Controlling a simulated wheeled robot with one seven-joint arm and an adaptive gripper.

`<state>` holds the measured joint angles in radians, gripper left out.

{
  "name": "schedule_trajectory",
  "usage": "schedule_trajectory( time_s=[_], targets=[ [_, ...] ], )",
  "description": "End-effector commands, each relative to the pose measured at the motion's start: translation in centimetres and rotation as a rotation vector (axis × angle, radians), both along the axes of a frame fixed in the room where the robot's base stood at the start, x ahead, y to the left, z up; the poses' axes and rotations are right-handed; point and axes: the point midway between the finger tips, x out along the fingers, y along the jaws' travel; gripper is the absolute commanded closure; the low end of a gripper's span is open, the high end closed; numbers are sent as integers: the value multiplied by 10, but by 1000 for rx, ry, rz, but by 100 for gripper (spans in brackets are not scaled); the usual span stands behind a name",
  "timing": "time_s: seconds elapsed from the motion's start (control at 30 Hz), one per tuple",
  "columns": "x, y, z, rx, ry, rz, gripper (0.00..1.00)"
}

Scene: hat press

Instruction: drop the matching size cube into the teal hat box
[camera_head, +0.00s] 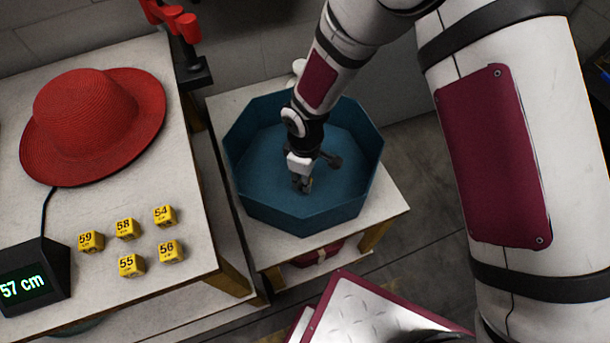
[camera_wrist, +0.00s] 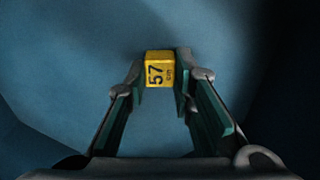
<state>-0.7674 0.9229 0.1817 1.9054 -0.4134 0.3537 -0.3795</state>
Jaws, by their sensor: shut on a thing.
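The teal hat box (camera_head: 290,218) is an open octagonal box on a low table in the middle of the head view. My gripper (camera_head: 303,184) is inside the box opening, pointing down. In the wrist view my gripper (camera_wrist: 160,75) is shut on a yellow cube (camera_wrist: 158,70) marked 57 cm, held between the fingertips above the teal floor. Whether the cube touches the floor I cannot tell. The display (camera_head: 24,285) at the left reads 57 cm. Several other yellow cubes, marked 54, 55 (camera_head: 131,265), 56, 58 and 59, rest on the left table.
The red hat (camera_head: 95,120) lies on the left table (camera_head: 195,255), with a red-handled black tool (camera_head: 185,40) at its back edge. The low table (camera_head: 385,205) has some bare surface around the box. My own arm covers the right side.

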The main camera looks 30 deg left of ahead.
Motion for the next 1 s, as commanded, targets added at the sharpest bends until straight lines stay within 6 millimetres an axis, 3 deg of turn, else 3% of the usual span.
schedule_trajectory(
  time_s=[0.77,0.8,0.9,1.0],
  targets=[
    [0,0,-9,0,0,0,90],
    [0,0,-9,0,0,0,73],
    [0,0,-9,0,0,0,54],
    [0,0,-9,0,0,0,54]
  ],
)
